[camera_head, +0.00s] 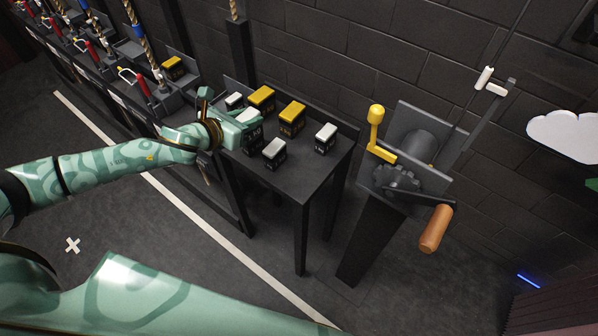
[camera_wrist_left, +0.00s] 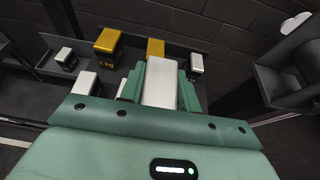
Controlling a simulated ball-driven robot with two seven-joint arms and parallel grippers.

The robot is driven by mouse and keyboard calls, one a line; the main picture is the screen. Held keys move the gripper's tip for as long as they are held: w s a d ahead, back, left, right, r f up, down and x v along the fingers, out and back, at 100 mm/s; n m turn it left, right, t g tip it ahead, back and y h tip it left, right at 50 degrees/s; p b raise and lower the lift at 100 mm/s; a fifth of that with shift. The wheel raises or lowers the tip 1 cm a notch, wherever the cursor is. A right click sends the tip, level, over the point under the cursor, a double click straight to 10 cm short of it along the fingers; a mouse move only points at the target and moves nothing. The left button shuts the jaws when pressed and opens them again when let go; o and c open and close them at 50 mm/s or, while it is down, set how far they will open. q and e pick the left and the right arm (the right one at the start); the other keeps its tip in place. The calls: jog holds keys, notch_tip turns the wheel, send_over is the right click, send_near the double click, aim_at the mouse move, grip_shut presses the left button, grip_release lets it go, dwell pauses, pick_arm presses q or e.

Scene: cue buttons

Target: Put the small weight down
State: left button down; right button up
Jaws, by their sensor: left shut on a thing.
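My left gripper (camera_head: 232,117) is shut on a small weight (camera_head: 255,133) with a white top and dark sides. In the left wrist view the white top of this weight (camera_wrist_left: 160,83) sits between my green fingers. It is over the left part of the dark table (camera_head: 303,178); I cannot tell whether its base touches the tabletop. Other small white-topped weights stand on the table: one at the front (camera_head: 274,152), one at the right (camera_head: 325,138), one behind my gripper (camera_head: 234,100). My right gripper is not in view.
Two larger yellow-topped weights, one at the back (camera_head: 262,97) and one nearer the middle (camera_head: 292,117), stand close to the held weight. A crank machine (camera_head: 410,160) with a wooden handle (camera_head: 435,229) is right of the table. Bare tabletop shows between the front and right weights.

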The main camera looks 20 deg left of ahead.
pick_arm(q)
jog(key=shift+w+r, duration=0.15)
jog(key=shift+w, duration=0.05)
jog(key=d+f+b, duration=0.5)
jog(key=d+f, duration=0.8)
jog(key=shift+s+d+b, duration=0.15)
jog(key=shift+d+b, duration=0.05)
jog(key=shift+b, duration=0.1)
jog(key=shift+r, duration=0.1)
jog(key=c, duration=1)
grip_release()
jog(key=shift+s, duration=0.1)
